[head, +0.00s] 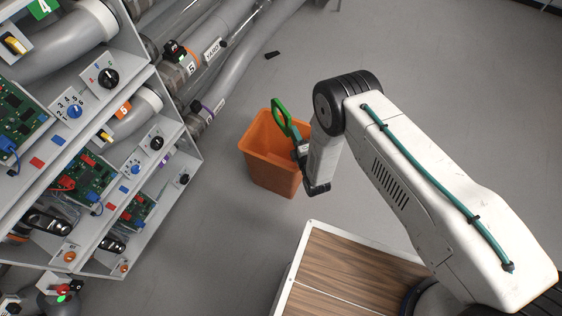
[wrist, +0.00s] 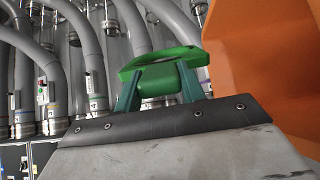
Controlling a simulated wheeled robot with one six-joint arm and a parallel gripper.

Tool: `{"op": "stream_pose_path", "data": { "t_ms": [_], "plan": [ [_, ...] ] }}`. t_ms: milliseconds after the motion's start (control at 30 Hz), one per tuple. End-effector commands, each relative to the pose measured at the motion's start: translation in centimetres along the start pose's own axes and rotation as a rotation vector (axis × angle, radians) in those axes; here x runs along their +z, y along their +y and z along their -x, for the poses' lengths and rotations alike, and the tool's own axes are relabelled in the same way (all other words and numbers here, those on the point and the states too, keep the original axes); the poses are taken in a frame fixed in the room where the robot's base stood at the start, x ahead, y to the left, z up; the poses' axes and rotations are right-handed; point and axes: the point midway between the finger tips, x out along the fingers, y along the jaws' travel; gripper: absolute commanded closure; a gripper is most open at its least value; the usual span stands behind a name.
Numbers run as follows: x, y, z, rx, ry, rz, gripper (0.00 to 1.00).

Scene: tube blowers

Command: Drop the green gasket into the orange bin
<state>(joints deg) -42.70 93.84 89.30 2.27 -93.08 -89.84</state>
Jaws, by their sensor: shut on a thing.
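The green gasket (head: 281,118) is a flat green ring with a stub. It is held in my gripper (head: 296,148) and shows above the opening of the orange bin (head: 272,178) in the head view. In the wrist view the two teal fingers (wrist: 158,90) are shut on the stub of the gasket (wrist: 160,62). The orange bin wall (wrist: 270,50) fills the right side of the wrist view, beside the gasket. The head view does not show clearly how far the gasket is above the rim or whether part of it is inside.
A panel rack (head: 100,150) with circuit boards, knobs and pipes stands on the left. Grey pipes (head: 222,60) run behind the bin. A wood-topped surface (head: 345,270) is at the lower middle. The grey floor around the bin is mostly clear, with a small black piece (head: 272,55) on it.

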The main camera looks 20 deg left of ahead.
Motion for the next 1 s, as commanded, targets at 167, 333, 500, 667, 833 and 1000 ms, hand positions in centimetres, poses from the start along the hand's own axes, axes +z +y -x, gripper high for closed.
{"op": "stream_pose_path", "data": {
  "t_ms": [167,333,500,667,833,1000],
  "plan": [
    [0.0,-1.7,0.0,0.000,0.000,0.000,0.85],
    [0.0,-3.7,0.0,0.001,0.000,0.000,0.85],
    [0.0,-5.2,0.0,0.001,0.000,0.000,0.85],
    [0.0,-5.7,0.0,0.002,0.000,0.000,0.85],
    [0.0,-5.7,0.0,0.002,0.000,0.000,0.85],
    [0.0,-5.7,0.0,0.001,0.000,0.000,0.35]
  ]
}}
